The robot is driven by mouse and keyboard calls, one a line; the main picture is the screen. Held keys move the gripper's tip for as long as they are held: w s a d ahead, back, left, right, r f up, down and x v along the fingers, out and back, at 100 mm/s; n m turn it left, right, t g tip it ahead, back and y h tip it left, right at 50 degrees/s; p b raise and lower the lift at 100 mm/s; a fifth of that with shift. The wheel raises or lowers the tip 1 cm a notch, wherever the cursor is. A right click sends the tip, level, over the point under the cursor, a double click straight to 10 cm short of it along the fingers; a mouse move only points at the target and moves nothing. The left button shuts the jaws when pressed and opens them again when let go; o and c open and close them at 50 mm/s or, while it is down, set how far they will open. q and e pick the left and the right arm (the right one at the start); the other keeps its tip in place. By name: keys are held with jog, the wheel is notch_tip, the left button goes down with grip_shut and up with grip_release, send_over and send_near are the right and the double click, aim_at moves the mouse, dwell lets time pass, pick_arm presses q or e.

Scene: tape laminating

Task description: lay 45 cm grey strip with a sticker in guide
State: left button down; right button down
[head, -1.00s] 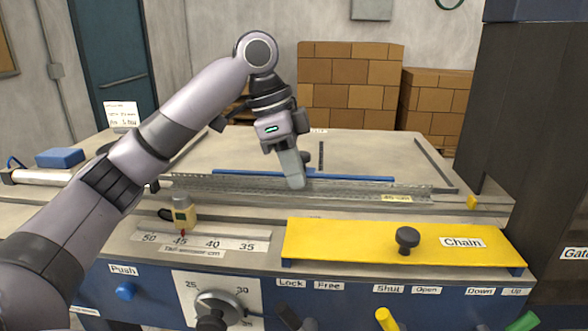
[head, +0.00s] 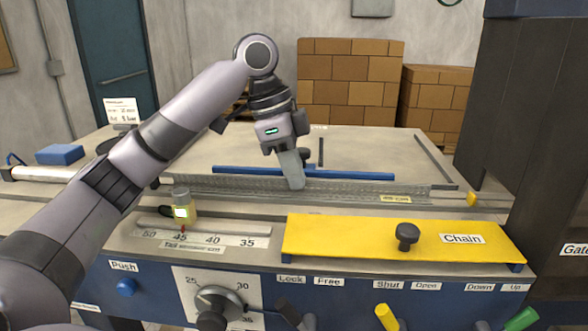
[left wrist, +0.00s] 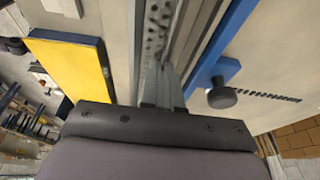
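The long grey perforated strip (head: 235,184) lies along the guide channel at the front edge of the table. A pale yellow sticker (head: 396,198) shows near its right end. My left gripper (head: 292,183) points down at the strip near its middle. Its fingers are close together and appear shut on the strip; the tips are partly hidden. In the left wrist view the fingers (left wrist: 162,85) meet the perforated strip (left wrist: 160,22), which runs away beside the blue bar. Whether the strip rests fully on the guide floor I cannot tell. My right gripper is not in view.
A blue bar (head: 350,176) with a dark knob lies behind the guide. A yellow Chain cover (head: 340,240) stands at front right. A yellow gauge (head: 185,210) stands at 45 on the scale (head: 225,240). Levers (head: 386,317) line the front panel.

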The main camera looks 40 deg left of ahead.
pick_arm(q)
jog(key=shift+f, duration=0.3)
dwell(0.5)
jog(key=c, duration=1.3)
grip_release()
jog(key=shift+s+d, duration=0.1)
jog(key=shift+s, duration=0.15)
jog(key=shift+r, duration=0.15)
jog(key=shift+w+r, duration=0.2)
jog(key=shift+r, duration=0.25)
jog(key=shift+w+r, duration=0.2)
jog(key=shift+r, duration=0.25)
jog(key=shift+s+r, duration=0.15)
jog(key=shift+r, duration=1.9)
